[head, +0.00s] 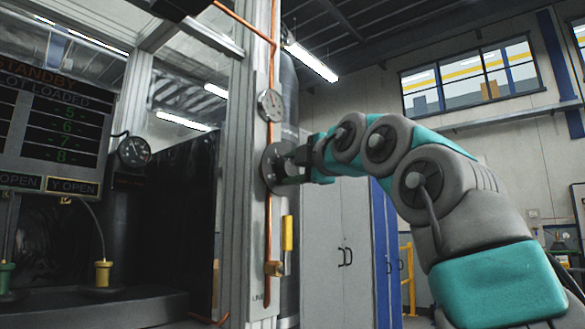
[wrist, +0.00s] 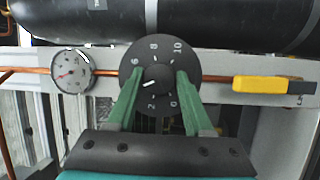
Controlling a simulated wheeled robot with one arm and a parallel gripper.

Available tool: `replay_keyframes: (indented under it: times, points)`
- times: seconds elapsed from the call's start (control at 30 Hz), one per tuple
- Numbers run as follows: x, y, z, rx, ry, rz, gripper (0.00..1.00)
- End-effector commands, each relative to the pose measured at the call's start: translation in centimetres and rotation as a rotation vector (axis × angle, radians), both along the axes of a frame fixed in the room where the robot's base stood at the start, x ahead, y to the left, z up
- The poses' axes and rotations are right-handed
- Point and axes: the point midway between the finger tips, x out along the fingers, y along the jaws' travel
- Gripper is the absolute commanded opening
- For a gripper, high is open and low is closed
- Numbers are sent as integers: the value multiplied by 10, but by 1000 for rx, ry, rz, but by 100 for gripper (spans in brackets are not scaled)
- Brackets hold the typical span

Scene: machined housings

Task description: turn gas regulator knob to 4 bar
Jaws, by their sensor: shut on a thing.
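The regulator's round black dial (wrist: 157,52) faces me in the wrist view, with white figures 0, 2, 6, 8 and 10 readable. The place between 2 and 6 is hidden by the left finger. The knob (wrist: 158,79) at its centre has a short white mark pointing left and slightly down, towards that hidden place. My gripper (wrist: 160,77) has its green fingers shut on the knob, one at each side. In the head view my gripper (head: 299,167) meets the dark dial disc (head: 272,169) on the post. A white gauge (wrist: 72,70) has a red needle pointing lower left.
A copper pipe (wrist: 218,78) runs through the regulator to a yellow handle (wrist: 273,84) at right. In the head view the handle (head: 287,233) hangs below the dial and the gauge (head: 270,105) sits above. A display screen (head: 52,110) stands at left.

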Motion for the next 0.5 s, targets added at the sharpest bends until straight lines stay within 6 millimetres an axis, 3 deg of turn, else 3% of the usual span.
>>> replay_keyframes:
  times: [0.07,0.1,0.37,0.5]
  points:
    - [1,-1,-2,-1,3,-1,0]
    - [1,-1,-2,-1,3,-1,53]
    - [0,0,-1,-2,1,0,82]
    - [0,0,-1,-1,0,0,82]
